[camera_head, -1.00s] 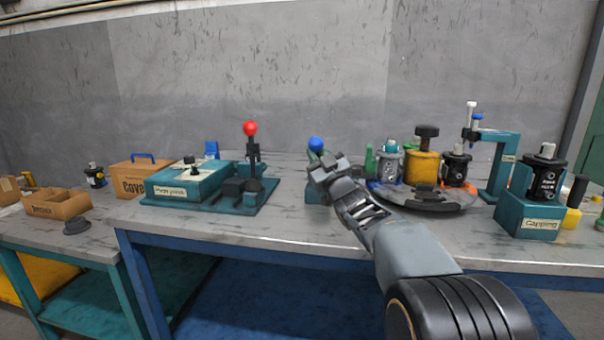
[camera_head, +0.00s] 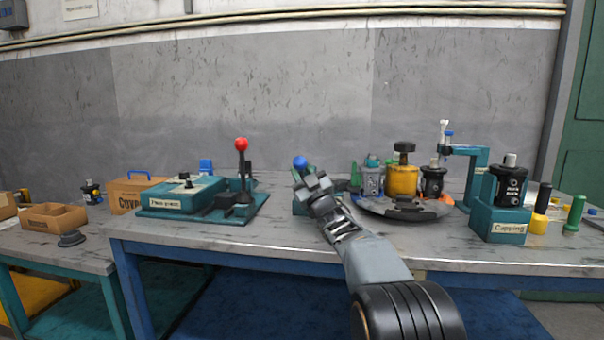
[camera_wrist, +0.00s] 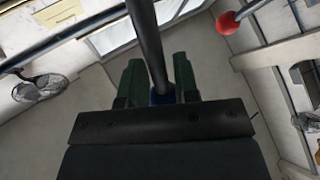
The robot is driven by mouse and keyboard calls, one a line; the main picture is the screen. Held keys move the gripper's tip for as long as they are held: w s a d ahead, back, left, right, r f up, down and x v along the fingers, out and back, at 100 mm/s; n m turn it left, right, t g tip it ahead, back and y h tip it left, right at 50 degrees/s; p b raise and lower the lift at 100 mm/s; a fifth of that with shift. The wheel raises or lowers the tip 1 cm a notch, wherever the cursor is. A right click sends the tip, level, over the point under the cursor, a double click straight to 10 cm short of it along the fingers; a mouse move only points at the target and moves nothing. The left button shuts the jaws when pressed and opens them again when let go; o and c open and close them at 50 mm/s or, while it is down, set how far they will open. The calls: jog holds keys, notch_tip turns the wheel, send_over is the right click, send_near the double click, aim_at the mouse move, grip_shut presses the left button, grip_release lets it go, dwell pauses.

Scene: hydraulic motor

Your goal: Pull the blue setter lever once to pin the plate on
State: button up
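The setter lever has a blue ball knob (camera_head: 300,162) and stands near the middle of the bench. My gripper (camera_head: 305,174) is at the knob in the head view and hides the stem and most of the teal base (camera_head: 299,207). In the wrist view its green fingers (camera_wrist: 158,85) stand on either side of the lever's dark stem (camera_wrist: 150,45). The plate to be pinned cannot be made out.
Left of my gripper is a teal press station with a red-knobbed lever (camera_head: 241,144). Right of it is a round turntable (camera_head: 425,211) with motor parts and a yellow cylinder (camera_head: 402,181). The teal capping stand (camera_head: 507,226) is farther right. The bench front is mostly clear.

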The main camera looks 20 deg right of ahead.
jog(key=shift+o, duration=0.9)
jog(key=shift+f, duration=0.1)
jog(key=shift+s+f, duration=0.15)
jog(key=shift+s, duration=0.2)
jog(key=s+d+p, duration=0.2)
jog(key=s, duration=1)
jog(key=shift+d+f, duration=0.15)
jog(key=shift+d, duration=0.25)
jog(key=shift+c, duration=0.2)
